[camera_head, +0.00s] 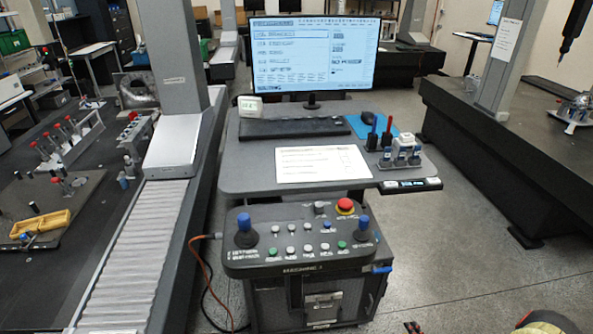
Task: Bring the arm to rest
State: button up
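My gripper cannot be made out in the head view, so whether it is open or shut does not show. No arm link is clearly recognisable either. At the bottom edge, right of centre, a small dark and red piece is cut off by the frame. Further right at the same edge is a rounded yellow-green and red shape, also cut off; I cannot tell what either one is.
A control console (300,240) with joysticks and a red stop button (345,206) stands ahead. Behind it is a desk (245,178) with a monitor (312,52). Dark machine tables flank it, left (95,215) and right (490,140). Floor (460,270) at right is clear.

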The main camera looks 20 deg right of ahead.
jog(key=a+m+y, duration=0.2)
jog(key=a+y, duration=0.4)
jog(key=a, duration=0.5)
jog(key=s+a+r+n+g+y, duration=0.3)
jog(key=a+r+n+g+y, duration=0.45)
jog(key=r, duration=0.55)
jog(key=s+a+r+n+g+h, duration=0.1)
jog(key=a+r+n+g+h, duration=0.25)
jog(key=r, duration=0.65)
jog(key=s+a+r+n+g+h, duration=0.15)
jog(key=r+n+g+h, duration=0.3)
jog(key=r, duration=0.55)
jog(key=w+a+r+n+t+h, duration=0.2)
jog(key=a+r+n+t, duration=0.4)
jog(key=a+r, duration=0.7)
jog(key=shift+w+r+n, duration=0.15)
jog(key=shift+r+n, duration=1.1)
jog(key=shift+r, duration=0.4)
